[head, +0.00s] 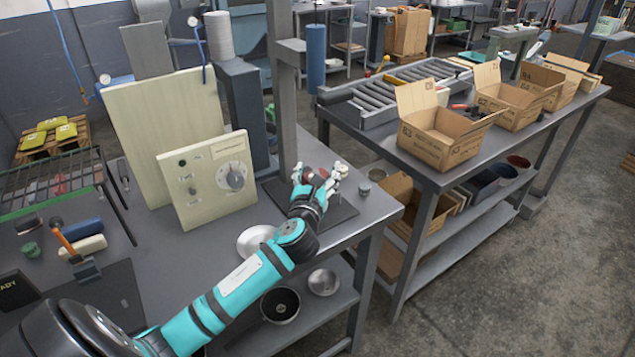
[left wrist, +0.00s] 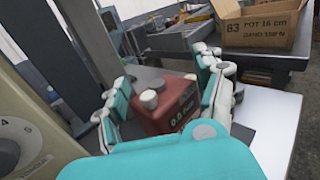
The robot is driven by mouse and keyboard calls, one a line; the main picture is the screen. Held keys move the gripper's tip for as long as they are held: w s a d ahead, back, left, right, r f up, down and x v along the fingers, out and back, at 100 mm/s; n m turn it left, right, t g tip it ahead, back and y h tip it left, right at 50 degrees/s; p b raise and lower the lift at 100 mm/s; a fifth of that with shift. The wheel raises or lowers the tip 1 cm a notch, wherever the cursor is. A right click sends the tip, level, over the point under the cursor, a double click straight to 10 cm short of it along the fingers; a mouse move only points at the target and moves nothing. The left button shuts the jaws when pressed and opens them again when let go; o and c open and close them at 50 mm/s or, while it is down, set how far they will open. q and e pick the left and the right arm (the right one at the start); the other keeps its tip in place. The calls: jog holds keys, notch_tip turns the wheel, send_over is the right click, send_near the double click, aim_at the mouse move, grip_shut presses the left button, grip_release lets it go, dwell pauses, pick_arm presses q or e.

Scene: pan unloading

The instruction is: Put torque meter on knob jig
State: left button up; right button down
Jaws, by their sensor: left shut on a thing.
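The torque meter is a dark red box (left wrist: 168,108) with pale round knobs on it and a "0.0" reading on its front in the left wrist view. My left gripper (head: 318,178) is shut on it, a finger on each side; in the head view only a bit of red shows between the fingers. The knob jig (head: 212,181) is a cream panel with a grey dial knob, standing upright on the bench left of my gripper. Its edge and dial also show at the left of the left wrist view (left wrist: 36,135). The meter is apart from the jig. My right gripper is out of view.
A dark post (head: 286,90) rises from a dark base plate beside my left gripper. A silver dish (head: 256,240) lies in front of the jig. A larger cream board (head: 150,120) stands behind it. Cardboard boxes (head: 436,135) stand on the right-hand bench.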

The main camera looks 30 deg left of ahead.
pick_arm(q)
jog(key=shift+w+a+f, duration=0.1)
jog(key=shift+w+f, duration=0.05)
jog(key=shift+w, duration=0.05)
jog(key=shift+f, duration=1.6)
jog(key=shift+f, duration=0.1)
jog(key=o, duration=1.4)
jog(key=shift+f+b, duration=0.1)
jog(key=shift+b, duration=0.2)
jog(key=shift+r, duration=0.2)
jog(key=b+v, duration=0.1)
jog(key=v, duration=1.1)
jog(key=shift+s, duration=0.15)
